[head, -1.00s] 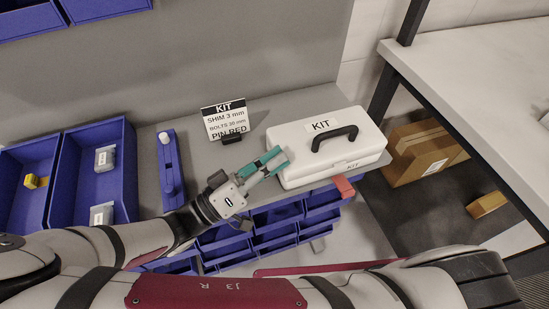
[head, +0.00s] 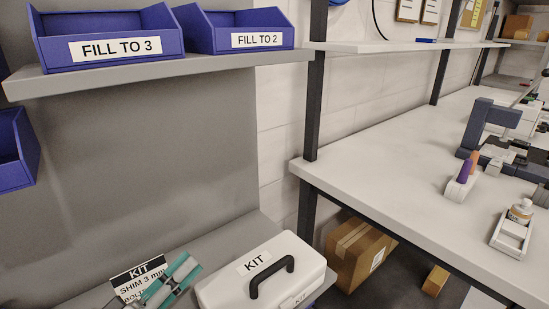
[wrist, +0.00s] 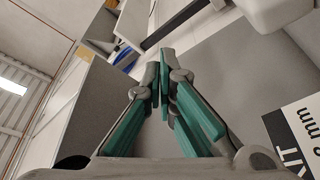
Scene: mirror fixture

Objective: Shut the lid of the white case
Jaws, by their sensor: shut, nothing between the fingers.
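The white case (head: 272,268) stands on the grey bench at the bottom of the head view, its near end cut off by the frame. Its lid lies flat and looks shut, with a black handle (head: 272,276) and a KIT label on top. My gripper (head: 187,267) with teal fingers is left of the case, apart from it in the picture and in front of the KIT card (head: 138,276). In the wrist view the fingers (wrist: 164,60) are together and empty. A pale body, probably the case (wrist: 262,12), shows at the top right there.
Blue bins marked FILL TO 3 (head: 112,42) and FILL TO 2 (head: 240,32) sit on a shelf above. A white workbench (head: 400,160) with devices stands to the right. A cardboard box (head: 357,252) lies beneath it. The space above the case is clear.

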